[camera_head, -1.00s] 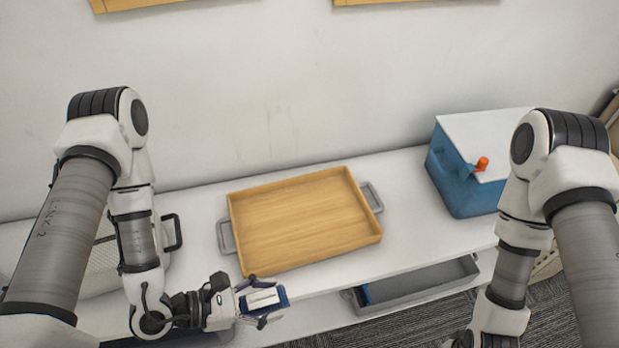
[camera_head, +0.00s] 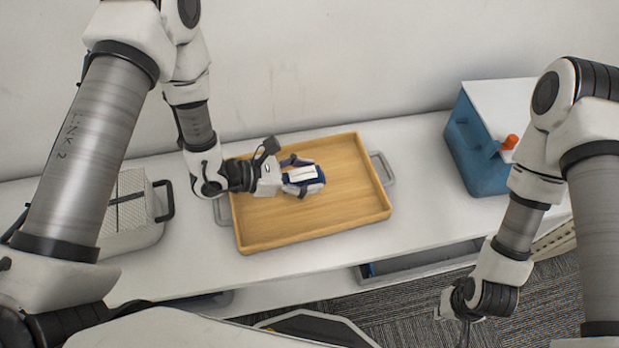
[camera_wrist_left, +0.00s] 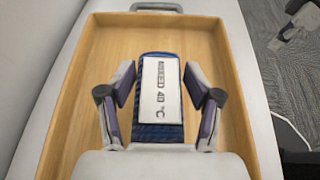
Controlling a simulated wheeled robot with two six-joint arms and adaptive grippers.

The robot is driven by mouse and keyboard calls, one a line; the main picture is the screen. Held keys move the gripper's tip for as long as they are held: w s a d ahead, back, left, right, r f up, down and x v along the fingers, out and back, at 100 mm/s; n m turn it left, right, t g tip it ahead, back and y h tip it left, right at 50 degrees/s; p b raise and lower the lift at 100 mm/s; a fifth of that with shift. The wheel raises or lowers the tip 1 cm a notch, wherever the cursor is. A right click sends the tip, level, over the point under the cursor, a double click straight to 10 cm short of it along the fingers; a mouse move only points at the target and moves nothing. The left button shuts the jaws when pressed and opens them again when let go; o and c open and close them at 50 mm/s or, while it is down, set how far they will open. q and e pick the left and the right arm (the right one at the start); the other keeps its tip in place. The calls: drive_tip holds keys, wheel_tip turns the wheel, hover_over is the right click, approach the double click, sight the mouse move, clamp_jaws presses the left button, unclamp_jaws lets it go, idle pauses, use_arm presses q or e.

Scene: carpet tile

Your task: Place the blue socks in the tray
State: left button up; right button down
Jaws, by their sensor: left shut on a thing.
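The blue socks (camera_head: 303,174) are folded, with a white label band. My left gripper (camera_head: 302,175) is shut on the socks, with a finger on each side. In the left wrist view the socks (camera_wrist_left: 162,95) are between the fingers, inside the tray's outline (camera_wrist_left: 240,90). I cannot tell whether they touch the tray floor. The tray looks otherwise empty. My right gripper (camera_head: 464,325) hangs low over the carpet; its fingers are too unclear to read.
The tray stands on a white shelf (camera_head: 290,290) against the wall. A white mesh basket (camera_head: 130,215) is to its left. A blue box with a white lid and orange knob (camera_head: 480,150) is to its right. A grey bin (camera_head: 420,265) is on the lower level.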

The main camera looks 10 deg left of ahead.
sight(306, 181)
use_arm(q)
drive_tip(key=shift+w+d+f, duration=0.15)
drive_tip(key=shift+w+f, duration=0.05)
drive_tip(key=shift+w, duration=0.25)
drive_tip(key=shift+f, duration=1.7)
drive_tip(key=shift+f, duration=0.1)
drive_tip(key=o, duration=1.2)
drive_tip(key=shift+r, duration=0.25)
drive_tip(key=shift+s+a, duration=0.1)
drive_tip(key=shift+a, duration=0.3)
drive_tip(key=v, duration=1.1)
drive_tip(key=shift+s+r, duration=0.1)
drive_tip(key=shift+r, duration=0.1)
